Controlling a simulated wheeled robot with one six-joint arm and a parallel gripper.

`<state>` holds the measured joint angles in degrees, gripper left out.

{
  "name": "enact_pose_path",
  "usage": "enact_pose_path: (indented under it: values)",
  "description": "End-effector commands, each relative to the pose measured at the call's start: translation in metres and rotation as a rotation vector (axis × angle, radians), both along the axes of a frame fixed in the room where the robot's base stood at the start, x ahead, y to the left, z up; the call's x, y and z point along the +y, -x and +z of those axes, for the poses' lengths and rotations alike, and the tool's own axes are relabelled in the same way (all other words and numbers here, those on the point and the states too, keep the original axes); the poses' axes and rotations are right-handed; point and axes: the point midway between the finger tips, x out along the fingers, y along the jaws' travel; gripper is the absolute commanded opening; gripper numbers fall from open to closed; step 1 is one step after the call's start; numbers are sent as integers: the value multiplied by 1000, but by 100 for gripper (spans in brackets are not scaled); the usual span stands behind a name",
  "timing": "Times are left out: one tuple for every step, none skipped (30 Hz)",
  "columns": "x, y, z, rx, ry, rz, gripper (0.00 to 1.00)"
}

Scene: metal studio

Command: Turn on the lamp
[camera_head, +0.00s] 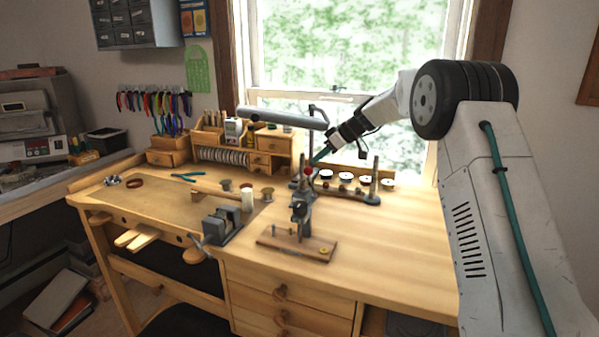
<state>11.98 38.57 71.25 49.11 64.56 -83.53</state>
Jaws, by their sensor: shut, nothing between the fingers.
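The lamp (283,118) has a long grey tubular head, held level above the back of the wooden workbench (400,230). Its thin dark upright stands behind my gripper, and its lower part is partly hidden. No glow shows on the part of the head that I see. My gripper (319,157) reaches in from the right, below the right end of the lamp head. Its narrow tip is shut and empty. A small red knob (309,171) is just below the tip; I cannot tell whether they touch or what the knob belongs to.
A small drill stand (299,212) on a wooden base is in front of my gripper. A grey vise (222,226) stands at the bench's front edge. A wooden organizer (265,143) is at the back left. Small round containers (346,178) line the back right. The bench's right front is clear.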

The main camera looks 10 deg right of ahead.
Motion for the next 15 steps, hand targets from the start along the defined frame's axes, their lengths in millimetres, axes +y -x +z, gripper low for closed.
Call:
enact_pose_path:
  values:
    - [-1, 0, 0, 0, 0, -1, 0]
    - [-2, 0, 0, 0, 0, -1, 0]
    - [-4, 0, 0, 0, 0, -4, 0]
    - [-5, 0, 0, 0, 0, -6, 0]
    - [-7, 1, 0, 0, 0, -7, 0]
    - [-9, 1, 0, 1, 0, -9, 0]
    - [-10, 1, 0, 0, 0, -10, 0]
    - [-11, 1, 0, 0, 0, -11, 0]
    - [-12, 1, 0, 1, 0, -12, 0]
    - [-12, 1, 0, 0, 0, -13, 0]
    - [-12, 1, 0, 0, 0, -13, 0]
    - [-12, 0, -1, 1, 0, -12, 0]
    - [-11, 0, -2, 1, 0, -12, 0]
    - [-9, -1, -3, 1, 0, -12, 0]
    - [-6, -2, -6, 1, -1, -11, 0]
